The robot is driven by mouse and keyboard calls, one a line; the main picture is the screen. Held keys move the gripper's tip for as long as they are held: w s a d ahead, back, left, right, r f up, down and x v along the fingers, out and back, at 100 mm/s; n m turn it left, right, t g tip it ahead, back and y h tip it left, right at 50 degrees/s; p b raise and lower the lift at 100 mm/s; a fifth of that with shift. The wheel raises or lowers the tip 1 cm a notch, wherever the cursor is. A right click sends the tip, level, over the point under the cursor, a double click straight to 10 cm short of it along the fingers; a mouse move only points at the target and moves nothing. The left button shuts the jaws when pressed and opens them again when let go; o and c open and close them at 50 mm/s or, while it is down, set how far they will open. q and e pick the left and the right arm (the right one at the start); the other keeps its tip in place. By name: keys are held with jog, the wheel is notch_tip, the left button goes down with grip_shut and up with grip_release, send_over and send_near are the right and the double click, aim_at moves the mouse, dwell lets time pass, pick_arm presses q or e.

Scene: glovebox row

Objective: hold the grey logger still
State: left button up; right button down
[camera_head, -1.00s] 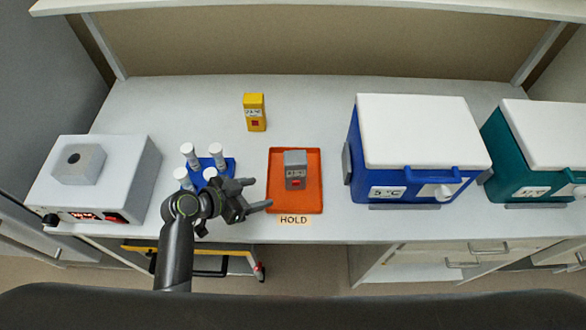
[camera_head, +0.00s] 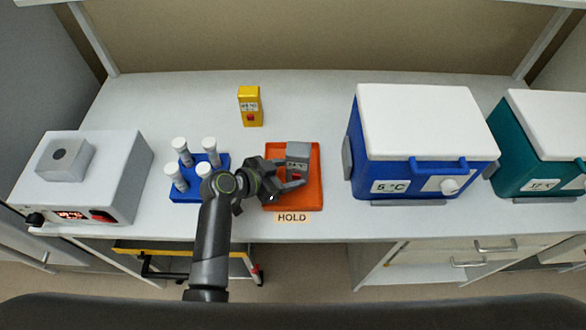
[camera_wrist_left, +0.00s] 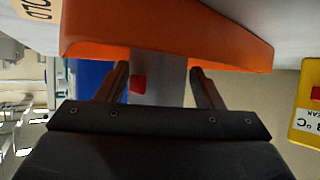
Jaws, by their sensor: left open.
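The grey logger (camera_head: 297,150), with a small display and a red button, stands in the orange tray (camera_head: 308,198) marked HOLD. My left gripper (camera_head: 291,175) reaches over the tray from the left, its fingers at the logger's lower part. In the left wrist view the logger (camera_wrist_left: 160,78) sits between the two open fingers of the gripper (camera_wrist_left: 162,85), with narrow gaps at its sides. The tray (camera_wrist_left: 165,40) lies beyond it. Whether either finger touches the logger, I cannot tell. My right gripper is not in view.
A blue rack (camera_head: 185,195) with several white-capped tubes stands left of my gripper. A yellow logger (camera_head: 250,107) stands behind the tray. A blue cooler box (camera_head: 425,150) stands to the right, a white device (camera_head: 115,175) at the far left.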

pick_arm(q)
jog(key=shift+w+d+f, duration=0.25)
jog(key=shift+d+f, duration=0.05)
jog(key=shift+d, duration=0.1)
jog(key=shift+c, duration=0.4)
jog(key=c, duration=0.5)
jog(key=shift+c, duration=0.2)
dwell(2.2)
